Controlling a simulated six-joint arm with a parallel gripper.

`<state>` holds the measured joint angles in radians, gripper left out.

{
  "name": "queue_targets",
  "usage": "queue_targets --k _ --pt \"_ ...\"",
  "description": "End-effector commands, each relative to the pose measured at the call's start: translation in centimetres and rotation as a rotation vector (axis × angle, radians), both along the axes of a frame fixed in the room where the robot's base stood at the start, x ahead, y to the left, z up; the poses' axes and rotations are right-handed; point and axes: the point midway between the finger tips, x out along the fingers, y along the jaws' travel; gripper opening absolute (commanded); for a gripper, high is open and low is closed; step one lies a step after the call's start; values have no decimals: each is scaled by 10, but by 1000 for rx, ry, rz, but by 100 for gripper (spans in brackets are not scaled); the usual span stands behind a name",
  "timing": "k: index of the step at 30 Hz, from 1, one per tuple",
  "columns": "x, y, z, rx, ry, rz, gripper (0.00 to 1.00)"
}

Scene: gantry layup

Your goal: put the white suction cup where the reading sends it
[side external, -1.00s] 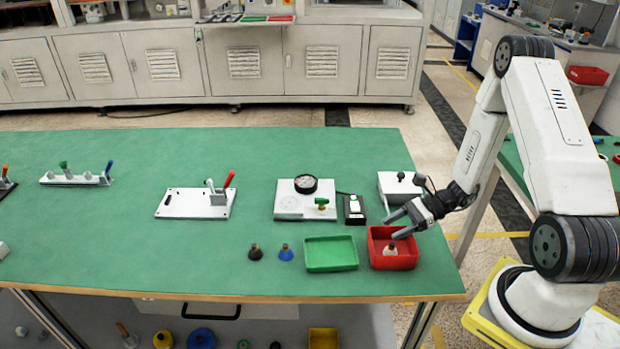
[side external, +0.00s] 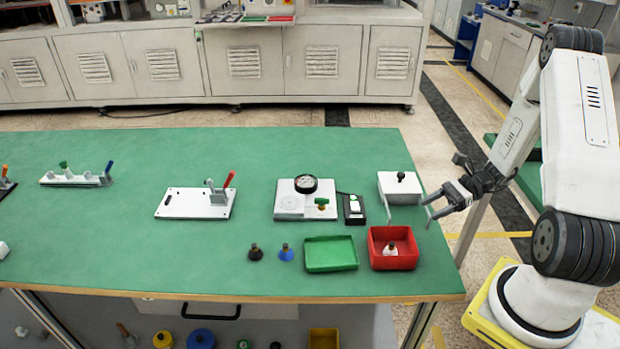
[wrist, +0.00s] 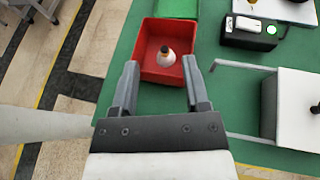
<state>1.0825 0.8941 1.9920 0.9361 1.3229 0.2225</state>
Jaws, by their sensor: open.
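The white suction cup (side external: 391,249), with a dark stem, stands inside the red tray (side external: 393,264) at the table's front right. In the wrist view the cup (wrist: 166,60) shows in the red tray (wrist: 149,72), beyond my fingertips. My gripper (side external: 430,209) is open and empty, above and to the right of the red tray, clear of it. The round gauge (side external: 306,184) is on a white plate with a green-handled valve (side external: 322,202); its reading is too small to tell.
A green tray (side external: 331,254) is left of the red one and looks empty. A blue cup (side external: 286,253) and a black cup (side external: 256,253) stand further left. A black box (side external: 354,208) shows a lit green light (wrist: 271,29) in the wrist view. A white block (side external: 399,187) stands behind.

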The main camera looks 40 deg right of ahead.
Motion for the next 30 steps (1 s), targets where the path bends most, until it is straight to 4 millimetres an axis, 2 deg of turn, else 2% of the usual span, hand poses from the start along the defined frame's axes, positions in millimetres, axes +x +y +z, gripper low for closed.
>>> queue_targets --k 12,17,23,30 --pt "0 1 0 -3 0 4 59" --pt "2 10 2 -42 6 59 59" --pt "5 39 9 -190 16 258 59" --pt "4 82 22 -487 -31 634 59"
